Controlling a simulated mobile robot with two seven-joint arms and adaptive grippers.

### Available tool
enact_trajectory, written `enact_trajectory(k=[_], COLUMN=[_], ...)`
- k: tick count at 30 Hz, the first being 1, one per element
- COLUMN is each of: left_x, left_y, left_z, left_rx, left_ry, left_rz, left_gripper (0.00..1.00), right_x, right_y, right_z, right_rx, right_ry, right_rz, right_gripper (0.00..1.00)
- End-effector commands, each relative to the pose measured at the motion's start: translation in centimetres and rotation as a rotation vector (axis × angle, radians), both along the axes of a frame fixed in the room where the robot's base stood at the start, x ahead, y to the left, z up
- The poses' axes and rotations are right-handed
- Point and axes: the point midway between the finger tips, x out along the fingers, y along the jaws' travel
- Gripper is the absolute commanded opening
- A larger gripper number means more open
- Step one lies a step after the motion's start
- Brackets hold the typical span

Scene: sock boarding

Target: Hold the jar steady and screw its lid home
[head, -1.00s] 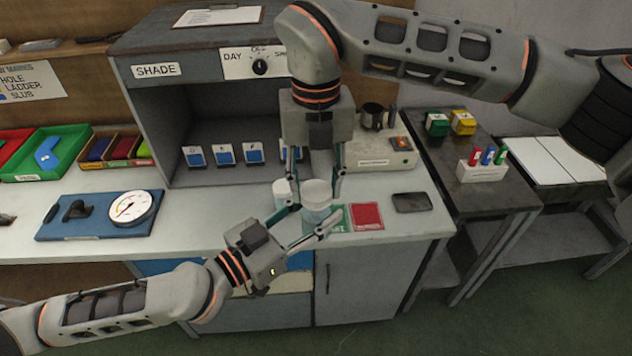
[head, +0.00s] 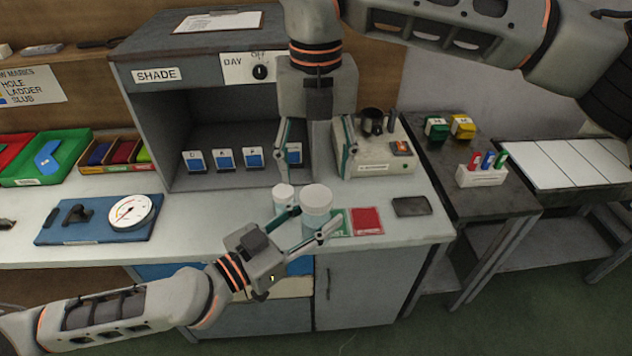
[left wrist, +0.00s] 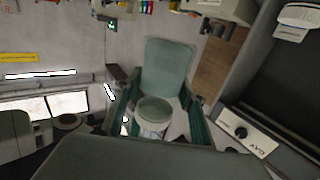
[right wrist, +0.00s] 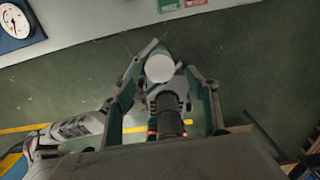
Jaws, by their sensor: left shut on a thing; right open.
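The jar (head: 317,217) stands upright near the front edge of the worktop, pale and partly covered by my left gripper. Its white round lid (head: 317,195) sits on top; I cannot tell how tight it is. My left gripper (head: 316,224) is shut around the jar's body from the front. The left wrist view shows the jar (left wrist: 152,122) between the fingers. My right gripper (head: 314,166) is open, pointing down, empty and clear above the lid. In the right wrist view the lid (right wrist: 160,68) shows as a plain white disc between the spread fingertips.
A small white container (head: 283,193) stands close to the jar's left. A red card (head: 367,221) and a dark flat device (head: 410,206) lie to the right. A blue board with a dial gauge (head: 130,210) lies left. The shade cabinet (head: 150,130) stands behind.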

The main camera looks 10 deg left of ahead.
Motion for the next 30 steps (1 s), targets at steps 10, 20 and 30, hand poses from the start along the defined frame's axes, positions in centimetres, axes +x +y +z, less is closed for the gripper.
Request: enact_trajectory(k=[10,20,30], left_x=[0.0,0.0,0.0], left_y=[0.0,0.0,0.0], left_z=[0.1,0.1,0.1], left_rx=[0.0,0.0,-0.001], left_ry=[-0.001,-0.001,-0.001], left_rz=[0.0,0.0,0.0], left_gripper=[0.0,0.0,0.0], right_x=[0.0,0.0,0.0], right_y=[0.0,0.0,0.0], right_z=[5.8,6.6,6.6], right_rx=[-0.001,0.0,0.0], right_ry=[-0.002,0.0,0.0], right_rz=[-0.001,0.0,0.0], right_gripper=[0.58,0.58,0.58])
